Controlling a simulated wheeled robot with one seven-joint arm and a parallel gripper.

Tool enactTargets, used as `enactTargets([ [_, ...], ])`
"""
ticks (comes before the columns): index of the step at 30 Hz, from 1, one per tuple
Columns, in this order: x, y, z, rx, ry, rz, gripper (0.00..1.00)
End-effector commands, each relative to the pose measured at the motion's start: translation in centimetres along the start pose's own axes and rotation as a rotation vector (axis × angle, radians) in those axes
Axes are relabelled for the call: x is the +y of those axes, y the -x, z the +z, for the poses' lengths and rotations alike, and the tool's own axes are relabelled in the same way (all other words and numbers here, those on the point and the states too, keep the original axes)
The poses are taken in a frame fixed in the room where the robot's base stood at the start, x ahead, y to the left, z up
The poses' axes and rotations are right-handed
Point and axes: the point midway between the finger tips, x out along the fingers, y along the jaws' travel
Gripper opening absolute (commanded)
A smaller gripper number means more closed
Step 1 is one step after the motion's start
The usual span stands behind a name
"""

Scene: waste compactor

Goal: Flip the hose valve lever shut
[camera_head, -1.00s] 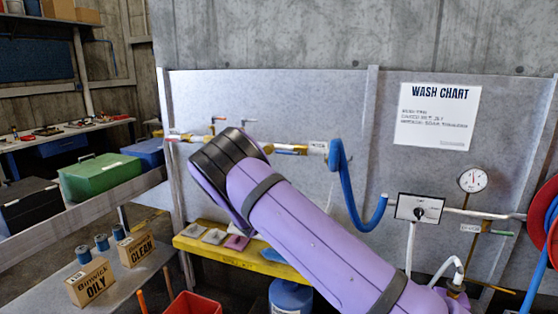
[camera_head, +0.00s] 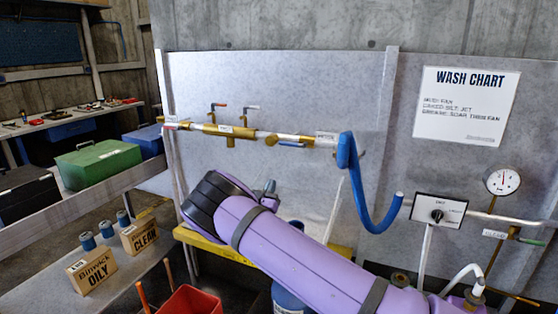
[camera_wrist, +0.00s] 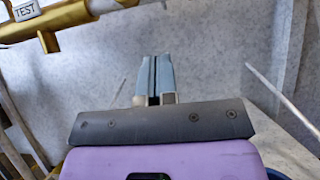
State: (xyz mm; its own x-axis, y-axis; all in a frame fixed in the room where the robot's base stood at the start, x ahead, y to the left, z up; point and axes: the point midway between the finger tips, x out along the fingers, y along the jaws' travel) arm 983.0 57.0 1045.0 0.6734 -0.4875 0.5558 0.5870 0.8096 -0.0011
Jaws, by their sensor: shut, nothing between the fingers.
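A brass and white pipe (camera_head: 250,134) runs across the grey panel in the head view. At its right part, beside the blue hose (camera_head: 376,222), a valve carries a blue lever (camera_head: 291,144) lying roughly along the pipe. A red lever (camera_head: 219,106) and a grey lever (camera_head: 250,108) stand on upright branches above the pipe. My gripper (camera_head: 269,186) is below the pipe, apart from it, and partly hidden behind my wrist. In the wrist view my gripper (camera_wrist: 155,60) is shut and empty, facing bare panel; the blue lever is not visible there.
A yellow shelf (camera_head: 212,245) lies under the pipe behind my arm. A gauge (camera_head: 502,181) and a selector box (camera_head: 437,211) are at the right. A brass pipe labelled TEST (camera_wrist: 60,22) crosses the wrist view's upper left. The panel around my gripper is clear.

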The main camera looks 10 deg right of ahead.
Motion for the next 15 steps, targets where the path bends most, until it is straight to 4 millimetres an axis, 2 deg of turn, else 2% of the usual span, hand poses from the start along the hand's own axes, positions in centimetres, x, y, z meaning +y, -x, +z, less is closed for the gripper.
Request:
enactTargets([
  [5,-0.1,-1.9,0.0,-0.001,-0.001,-0.004,0.00],
  [15,-0.1,-8.1,0.0,-0.001,-0.001,-0.004,0.00],
])
